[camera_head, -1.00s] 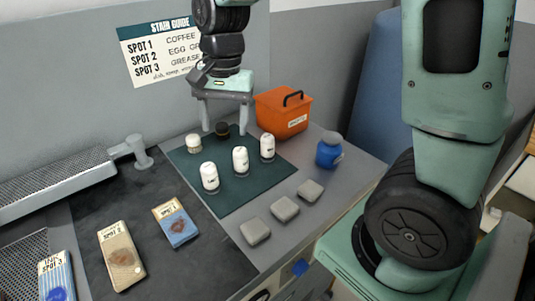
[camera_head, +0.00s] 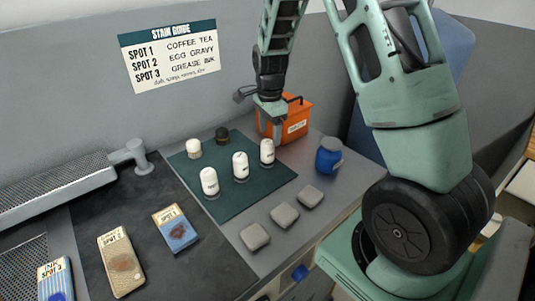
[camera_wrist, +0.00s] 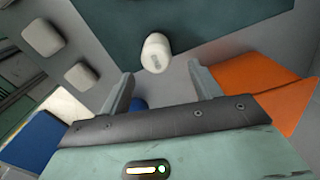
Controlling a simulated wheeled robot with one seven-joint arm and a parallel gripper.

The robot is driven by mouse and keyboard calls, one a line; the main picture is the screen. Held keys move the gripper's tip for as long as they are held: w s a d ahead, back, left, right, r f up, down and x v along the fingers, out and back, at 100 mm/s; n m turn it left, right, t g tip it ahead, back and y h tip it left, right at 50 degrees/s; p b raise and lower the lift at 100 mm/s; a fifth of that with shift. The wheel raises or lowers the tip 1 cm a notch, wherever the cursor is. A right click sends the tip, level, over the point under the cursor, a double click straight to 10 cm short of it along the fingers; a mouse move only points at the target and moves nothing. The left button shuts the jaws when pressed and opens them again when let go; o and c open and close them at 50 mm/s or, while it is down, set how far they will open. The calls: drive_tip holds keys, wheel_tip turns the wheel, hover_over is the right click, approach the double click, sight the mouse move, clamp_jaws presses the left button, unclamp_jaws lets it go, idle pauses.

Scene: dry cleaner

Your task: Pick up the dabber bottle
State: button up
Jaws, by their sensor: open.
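Three white labelled bottles stand upright on the dark green mat: a left one (camera_head: 209,181), a middle one (camera_head: 240,164) and a right one (camera_head: 267,151). Which is the dabber bottle I cannot tell, as the labels are too small to read. My gripper (camera_head: 270,128) is over the mat's back right, just behind the right bottle and in front of the orange box. In the wrist view my gripper (camera_wrist: 161,84) is open and empty. One white bottle (camera_wrist: 156,53) shows just beyond the fingertips, roughly between them and apart from both.
A white-topped jar (camera_head: 194,149) and a dark-topped jar (camera_head: 222,135) stand at the mat's back. The orange box (camera_head: 297,125) is close behind my gripper. A blue bottle (camera_head: 329,156) and several grey blocks (camera_head: 284,215) are to the right and front.

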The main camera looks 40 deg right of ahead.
sight(267, 141)
drive_tip(key=f, duration=0.1)
drive_tip(key=f+p, duration=0.1)
drive_tip(key=f, duration=0.1)
drive_tip(key=a+f, duration=0.1)
drive_tip(key=f, duration=0.1)
drive_tip(key=shift+s+f+p, duration=0.1)
drive_tip(key=shift+f+p, duration=0.1)
drive_tip(key=shift+p, duration=0.2)
drive_tip(key=shift+f, duration=0.65)
drive_tip(key=c, duration=1.1)
